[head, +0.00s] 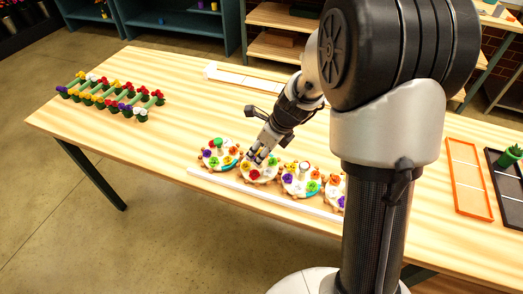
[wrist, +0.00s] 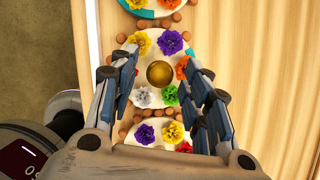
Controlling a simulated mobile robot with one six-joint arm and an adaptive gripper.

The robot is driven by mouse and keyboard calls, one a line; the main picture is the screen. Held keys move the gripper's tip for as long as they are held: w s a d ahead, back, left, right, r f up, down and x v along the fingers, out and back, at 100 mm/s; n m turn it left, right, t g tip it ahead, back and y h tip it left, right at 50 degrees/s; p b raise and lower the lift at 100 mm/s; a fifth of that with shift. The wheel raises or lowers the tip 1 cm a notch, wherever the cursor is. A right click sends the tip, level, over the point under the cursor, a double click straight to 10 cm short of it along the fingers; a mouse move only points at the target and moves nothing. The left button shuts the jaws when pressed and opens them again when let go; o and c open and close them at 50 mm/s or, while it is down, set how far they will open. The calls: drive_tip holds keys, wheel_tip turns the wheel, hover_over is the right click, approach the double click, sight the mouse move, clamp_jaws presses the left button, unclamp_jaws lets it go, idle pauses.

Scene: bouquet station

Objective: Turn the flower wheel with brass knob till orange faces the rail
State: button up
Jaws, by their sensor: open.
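The flower wheel with the brass knob (wrist: 159,73) lies under my gripper (wrist: 162,68), a white disc (wrist: 152,58) ringed with brown pegs. The open fingers are on either side of the knob, with gaps visible. In the wrist view an orange flower (wrist: 181,68) is on the right, away from the pale rail (wrist: 93,25) at left. Yellow and purple flowers are at the top, silver and green at the bottom. A red bit shows beside the left finger, mostly hidden. In the head view this wheel (head: 259,177) is second from left, its red flower (head: 255,175) toward the rail.
Neighbouring wheels (head: 219,153) (head: 301,178) stand close on both sides, pegs near this wheel's. A flower rack (head: 110,95) is at the table's left. An orange tray (head: 467,185) and a black tray (head: 510,205) are at right. The wood behind the wheels is mostly clear.

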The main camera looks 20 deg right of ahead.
clamp_jaws()
idle(0.4)
drive_tip(key=shift+n, duration=0.3)
